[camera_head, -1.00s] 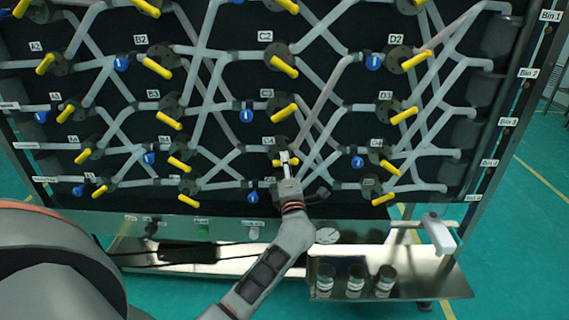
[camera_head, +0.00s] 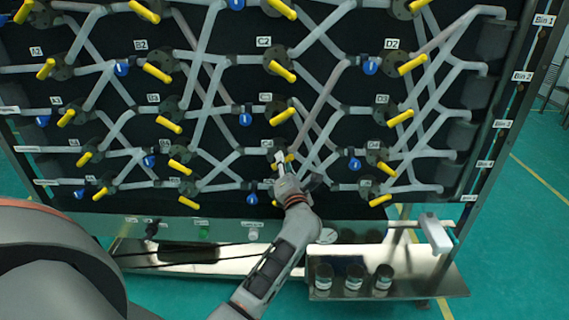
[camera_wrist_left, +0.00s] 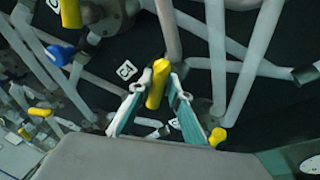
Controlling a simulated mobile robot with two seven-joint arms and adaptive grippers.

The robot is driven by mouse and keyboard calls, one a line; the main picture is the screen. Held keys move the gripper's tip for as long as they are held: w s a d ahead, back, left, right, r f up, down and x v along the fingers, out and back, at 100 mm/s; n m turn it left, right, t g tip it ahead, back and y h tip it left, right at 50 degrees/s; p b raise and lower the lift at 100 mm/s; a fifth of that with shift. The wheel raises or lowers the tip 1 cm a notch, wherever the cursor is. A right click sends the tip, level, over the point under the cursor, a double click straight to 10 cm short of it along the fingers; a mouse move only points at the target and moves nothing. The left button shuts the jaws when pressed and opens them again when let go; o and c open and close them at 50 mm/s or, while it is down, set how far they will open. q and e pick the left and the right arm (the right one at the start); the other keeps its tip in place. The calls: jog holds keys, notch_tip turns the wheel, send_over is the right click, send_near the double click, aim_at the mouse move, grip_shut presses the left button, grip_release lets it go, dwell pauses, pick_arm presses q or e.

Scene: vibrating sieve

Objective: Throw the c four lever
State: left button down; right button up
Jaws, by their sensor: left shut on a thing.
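The C4 lever is yellow and sits in the C column of the dark panel, just below the C3 lever (camera_head: 281,117). In the head view my left gripper (camera_head: 283,160) covers most of it. In the left wrist view the yellow C4 lever (camera_wrist_left: 157,84) stands between the two fingertips of my left gripper (camera_wrist_left: 158,82). The fingers are closed around the lever, one on each side. My right gripper is not in view.
Other yellow levers surround it, such as D4 (camera_head: 386,168) and B4 (camera_head: 179,166). Blue-handled valves (camera_head: 355,164) and grey pipes lie close by.

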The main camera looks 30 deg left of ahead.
pick_arm(q)
jog(key=shift+a+r, duration=0.35)
jog(key=shift+r, duration=0.1)
jog(key=c, duration=2.1)
grip_release()
jog(key=shift+s, duration=0.1)
jog(key=shift+o, duration=0.4)
jog(key=shift+s, duration=0.1)
jog(key=shift+f, duration=0.35)
jog(key=r+v, duration=0.1)
jog(key=v, duration=1.1)
jog(key=shift+f, duration=0.45)
jog(key=shift+d, duration=0.1)
